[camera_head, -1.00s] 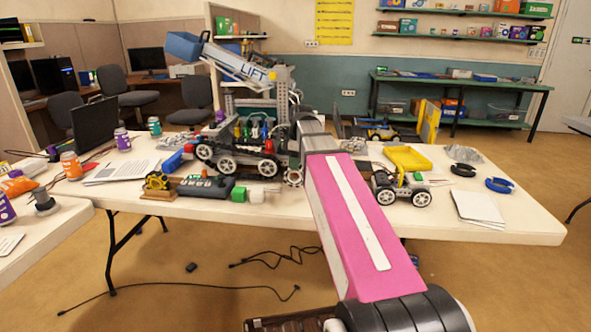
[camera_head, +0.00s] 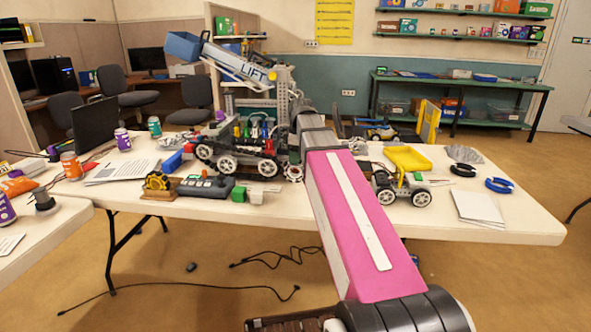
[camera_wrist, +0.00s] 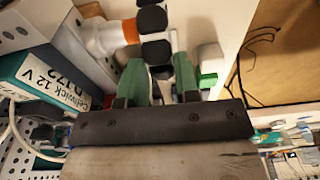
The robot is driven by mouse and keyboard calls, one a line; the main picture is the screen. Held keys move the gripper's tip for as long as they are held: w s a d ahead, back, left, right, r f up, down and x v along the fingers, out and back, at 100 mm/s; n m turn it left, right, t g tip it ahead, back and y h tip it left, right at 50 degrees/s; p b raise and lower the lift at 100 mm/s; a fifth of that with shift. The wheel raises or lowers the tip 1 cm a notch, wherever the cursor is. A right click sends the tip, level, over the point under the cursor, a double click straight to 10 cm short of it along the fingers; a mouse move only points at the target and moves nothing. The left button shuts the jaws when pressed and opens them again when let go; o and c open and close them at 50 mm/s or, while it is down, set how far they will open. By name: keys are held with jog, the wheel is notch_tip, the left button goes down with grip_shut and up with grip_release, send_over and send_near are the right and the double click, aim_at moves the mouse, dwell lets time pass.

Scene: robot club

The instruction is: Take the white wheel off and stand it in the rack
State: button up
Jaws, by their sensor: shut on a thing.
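A pale wheel with dark rollers around its rim, which I take to be the white wheel (camera_head: 293,173), is at the front right end of the robot model (camera_head: 240,150) on the table. In the wrist view, its black rollers (camera_wrist: 153,20) show just beyond my fingertips. My gripper (camera_wrist: 160,78) has green fingers closed on this wheel's edge. A white part with an orange ring (camera_wrist: 105,38) is beside the rollers. I cannot tell whether the wheel is free of its axle. A low wooden stand (camera_head: 153,194) holding a yellow wheel may be the rack.
A grey controller (camera_head: 205,187) and a green and white part (camera_head: 257,195) lie in front of the model. A small cart with a yellow tray (camera_head: 407,160) is right of my arm. In the wrist view, a teal battery box (camera_wrist: 45,80) is close on the left.

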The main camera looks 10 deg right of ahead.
jog(key=shift+r, duration=2)
